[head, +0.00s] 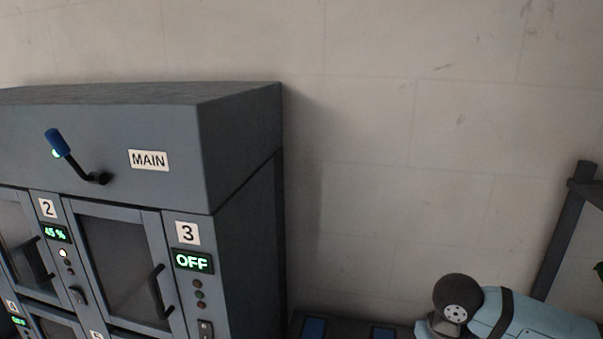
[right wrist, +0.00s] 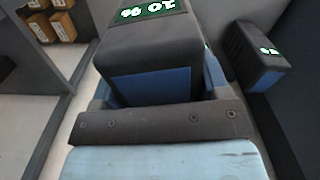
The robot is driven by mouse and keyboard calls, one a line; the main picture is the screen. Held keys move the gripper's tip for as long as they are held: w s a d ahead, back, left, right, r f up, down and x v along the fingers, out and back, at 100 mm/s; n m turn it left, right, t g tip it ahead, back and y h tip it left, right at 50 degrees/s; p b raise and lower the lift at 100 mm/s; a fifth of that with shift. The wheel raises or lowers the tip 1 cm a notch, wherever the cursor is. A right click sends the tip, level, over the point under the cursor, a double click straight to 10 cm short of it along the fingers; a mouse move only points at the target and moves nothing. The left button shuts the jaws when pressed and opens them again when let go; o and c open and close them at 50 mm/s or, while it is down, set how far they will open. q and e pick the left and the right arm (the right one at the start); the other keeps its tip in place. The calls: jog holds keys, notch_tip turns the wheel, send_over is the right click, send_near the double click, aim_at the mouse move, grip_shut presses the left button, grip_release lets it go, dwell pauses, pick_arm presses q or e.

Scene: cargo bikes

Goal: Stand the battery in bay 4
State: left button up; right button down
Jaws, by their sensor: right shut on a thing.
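In the right wrist view my right gripper (right wrist: 158,84) is shut on a dark battery (right wrist: 143,45) with a blue panel. Its green display reads 10 %. The lower end of the battery is hidden. In the head view the grey cabinet (head: 245,150) stands at the left, with numbered doors. Bay 4 appears only as a cut-off corner, with a partly cut label (head: 12,307) at the bottom left edge. My left gripper is in neither view.
A second dark battery (right wrist: 258,55) stands at the right of the right wrist view. Brown boxes (right wrist: 52,22) sit on a shelf at its upper left. The cabinet shows door 3 (head: 120,265) closed with an OFF display, and a blue-handled MAIN lever (head: 58,142).

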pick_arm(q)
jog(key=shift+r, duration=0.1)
pick_arm(e)
jog(key=shift+s+a+f, duration=0.15)
jog(key=shift+s+a, duration=0.3)
jog(key=shift+s, duration=0.05)
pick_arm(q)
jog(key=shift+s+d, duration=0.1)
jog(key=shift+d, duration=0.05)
